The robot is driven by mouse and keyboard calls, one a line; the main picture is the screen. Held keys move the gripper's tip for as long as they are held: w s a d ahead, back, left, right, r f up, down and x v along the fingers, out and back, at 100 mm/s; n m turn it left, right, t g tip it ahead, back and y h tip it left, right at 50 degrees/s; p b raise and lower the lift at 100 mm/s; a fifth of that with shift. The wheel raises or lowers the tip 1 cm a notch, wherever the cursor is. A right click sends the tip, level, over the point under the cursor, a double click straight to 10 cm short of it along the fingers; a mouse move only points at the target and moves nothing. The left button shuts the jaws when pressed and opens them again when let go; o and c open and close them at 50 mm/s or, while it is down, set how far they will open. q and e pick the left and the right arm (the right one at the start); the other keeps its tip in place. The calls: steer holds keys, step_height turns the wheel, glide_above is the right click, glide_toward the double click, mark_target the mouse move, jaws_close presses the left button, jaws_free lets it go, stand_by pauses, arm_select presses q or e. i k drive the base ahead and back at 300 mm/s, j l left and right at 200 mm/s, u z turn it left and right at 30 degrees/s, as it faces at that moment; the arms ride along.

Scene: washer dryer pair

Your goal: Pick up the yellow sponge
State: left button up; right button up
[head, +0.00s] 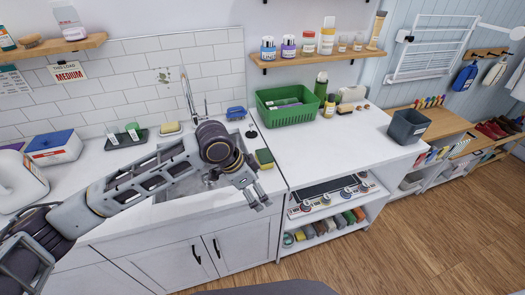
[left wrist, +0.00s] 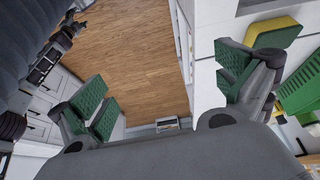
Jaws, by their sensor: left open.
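A sponge (head: 264,157) with a dark green face and yellow body lies on the white counter, right of the sink and just beyond my left gripper (head: 256,201). Another sponge (head: 171,127), yellow on top, sits behind the sink at the back left. My left gripper is open and empty, over the counter's front edge, apart from both sponges. In the left wrist view, the gripper's green-padded fingers (left wrist: 168,88) are spread wide with the floor between them. The dark green and yellow sponge (left wrist: 277,34) shows beyond the right-hand finger.
A green basket (head: 286,115) stands on the counter beyond the nearer sponge, with bottles beside it. The sink (head: 190,183) is partly hidden under my left arm. A blue toy-like item (head: 236,113) is behind the sink. The counter (head: 318,155) right of the sponge is clear.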

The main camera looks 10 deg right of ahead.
mark_target(265, 160)
steer(key=i, duration=0.85)
